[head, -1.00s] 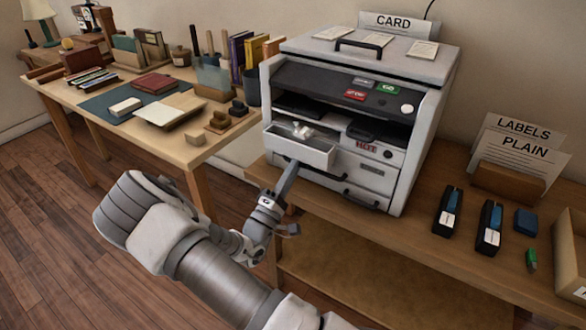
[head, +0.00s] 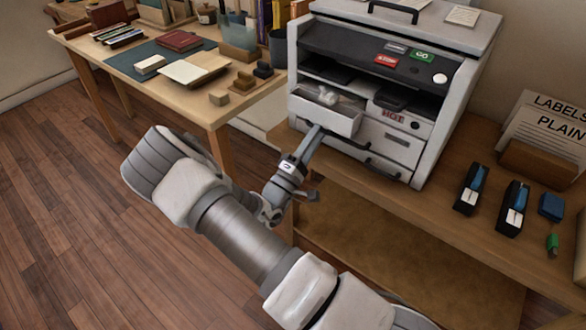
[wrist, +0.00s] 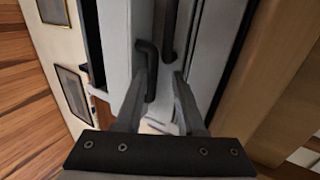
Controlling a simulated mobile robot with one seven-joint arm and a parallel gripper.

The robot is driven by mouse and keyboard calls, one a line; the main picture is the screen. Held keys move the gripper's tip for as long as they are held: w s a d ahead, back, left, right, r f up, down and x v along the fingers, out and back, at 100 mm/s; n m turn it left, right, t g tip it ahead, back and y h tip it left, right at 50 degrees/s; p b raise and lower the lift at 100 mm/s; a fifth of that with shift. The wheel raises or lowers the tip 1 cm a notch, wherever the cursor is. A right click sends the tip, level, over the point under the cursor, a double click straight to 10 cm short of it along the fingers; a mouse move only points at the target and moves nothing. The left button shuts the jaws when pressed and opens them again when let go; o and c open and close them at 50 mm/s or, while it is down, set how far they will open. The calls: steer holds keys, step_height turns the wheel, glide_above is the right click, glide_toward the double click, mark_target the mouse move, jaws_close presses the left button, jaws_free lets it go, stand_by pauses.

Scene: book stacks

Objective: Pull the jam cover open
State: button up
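The copier (head: 452,135) stands on the wooden bench, its front facing me. The jam cover appears to be the light grey, drawer-like front (head: 328,119) at its left; it stands out from the body, with a crumpled white thing (head: 327,96) inside. My gripper (head: 316,132) is at the lower front of this cover. In the wrist view, a dark bar handle (wrist: 147,66) lies near the left fingertip, partly between the fingers of my gripper (wrist: 160,82). The fingers are apart. I cannot tell whether the left finger touches the handle.
A lower drawer (head: 365,169) with a dark handle is under the cover. Two black-and-blue staplers (head: 513,209) lie on the bench (head: 440,220) at right. A desk (head: 140,95) with books stands at left. Floor (head: 70,190) at left is clear.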

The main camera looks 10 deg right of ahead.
steer(key=p+v, duration=0.2)
steer(key=v, duration=1.5)
steer(key=shift+s, duration=0.25)
steer(key=shift+w, duration=0.1)
